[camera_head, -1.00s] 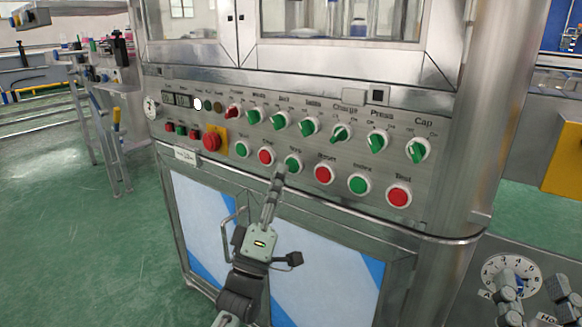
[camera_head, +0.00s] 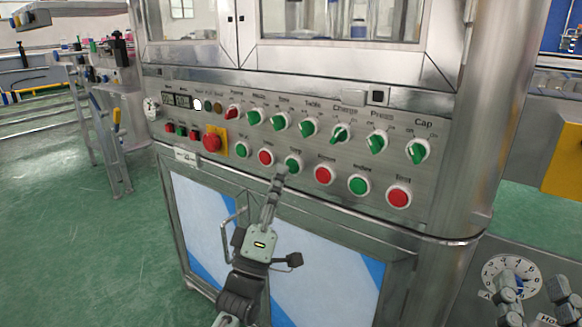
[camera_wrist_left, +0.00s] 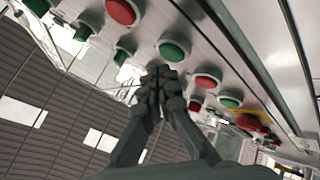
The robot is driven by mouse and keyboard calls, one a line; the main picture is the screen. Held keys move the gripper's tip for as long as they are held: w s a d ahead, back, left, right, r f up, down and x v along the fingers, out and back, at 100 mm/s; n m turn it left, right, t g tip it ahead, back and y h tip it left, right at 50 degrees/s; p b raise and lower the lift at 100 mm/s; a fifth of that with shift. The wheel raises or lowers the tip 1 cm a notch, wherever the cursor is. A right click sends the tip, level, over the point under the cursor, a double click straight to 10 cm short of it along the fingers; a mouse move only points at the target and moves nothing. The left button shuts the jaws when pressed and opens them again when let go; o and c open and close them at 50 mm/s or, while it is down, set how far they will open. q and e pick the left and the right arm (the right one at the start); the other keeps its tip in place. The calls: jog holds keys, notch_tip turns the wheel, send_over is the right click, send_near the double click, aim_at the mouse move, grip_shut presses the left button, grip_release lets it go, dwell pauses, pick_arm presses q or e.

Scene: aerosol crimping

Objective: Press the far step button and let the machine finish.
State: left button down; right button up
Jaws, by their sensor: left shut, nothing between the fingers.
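The step button (camera_head: 292,163) is a round green button in a white collar, third from the left in the lower button row. In the left wrist view it is the green button (camera_wrist_left: 172,50) just past my fingertips. My left gripper (camera_head: 281,171) is shut and empty, its fingertips at the lower left edge of this button in the head view. The shut fingers also show in the left wrist view (camera_wrist_left: 160,76). I cannot tell whether they touch the button. My right gripper is not in view.
Red buttons stand on either side, the stop-side one (camera_head: 266,156) and another (camera_head: 324,174). A red emergency button (camera_head: 212,142) sits further left. Green selector knobs (camera_head: 308,127) line the row above. A door handle (camera_head: 228,230) is below left. A gauge (camera_head: 511,277) is at lower right.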

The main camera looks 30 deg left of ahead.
pick_arm(q)
jog(key=shift+w, duration=0.15)
jog(key=shift+w, duration=0.3)
jog(key=shift+w, duration=0.35)
dwell(0.9)
dwell(0.3)
jog(key=shift+s+p, duration=0.3)
jog(key=shift+s, duration=0.5)
jog(key=shift+s, duration=0.1)
jog(key=s, duration=0.2)
jog(key=s+p, duration=0.1)
jog(key=s, duration=0.1)
jog(key=shift+s+a, duration=0.2)
jog(key=shift+s, duration=0.2)
